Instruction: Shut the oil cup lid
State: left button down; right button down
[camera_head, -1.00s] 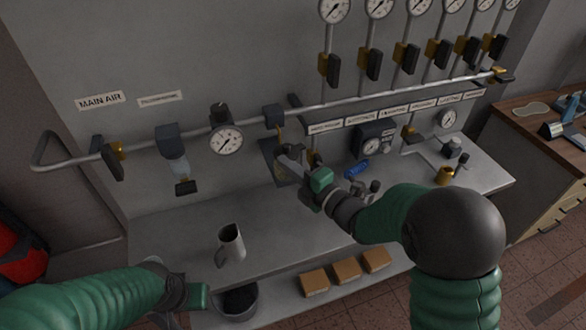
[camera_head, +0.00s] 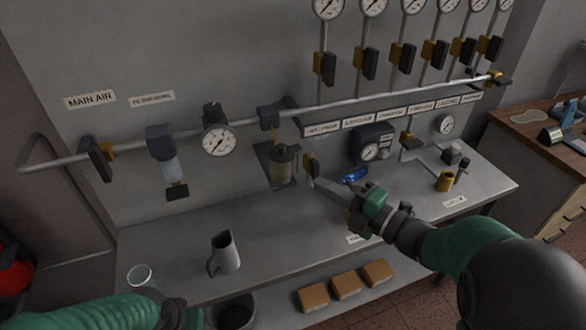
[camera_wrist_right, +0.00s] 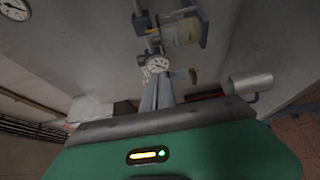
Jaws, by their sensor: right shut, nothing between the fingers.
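A clear cup with amber contents and a dark top (camera_head: 284,165), which looks like the oil cup, hangs on the wall panel below the air pipe. It also shows in the right wrist view (camera_wrist_right: 182,32). I cannot make out its lid's position. My right gripper (camera_head: 316,183) is shut and empty, its fingertips a little right of and below the cup, apart from it. The shut fingers also show in the right wrist view (camera_wrist_right: 163,82). My left gripper (camera_head: 190,317) is at the bottom edge, partly cut off, so its jaws are unclear.
A grey jug (camera_head: 225,255) and a glass (camera_head: 140,276) stand on the bench's left part. A blue item (camera_head: 355,174) lies near my right gripper. A small brass cup (camera_head: 445,181) stands at right. Cardboard-coloured boxes (camera_head: 346,285) sit on the lower shelf.

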aim_at(286, 159)
jog(key=w+d+p+x, duration=0.1)
jog(key=p+x, duration=0.2)
jog(key=x, duration=0.9)
jog(key=shift+w+d, duration=0.35)
jog(key=shift+w, duration=0.15)
jog(key=shift+r, duration=0.1)
jog(key=shift+w+a+f+m+t+h+b, duration=0.3)
jog(key=shift+w+a+m+t+h+b, duration=0.4)
jog(key=shift+b, duration=0.55)
jog(key=shift+s+d+r, duration=0.2)
jog(key=shift+r, duration=0.2)
jog(key=shift+d, duration=0.1)
jog(key=shift+r, duration=0.1)
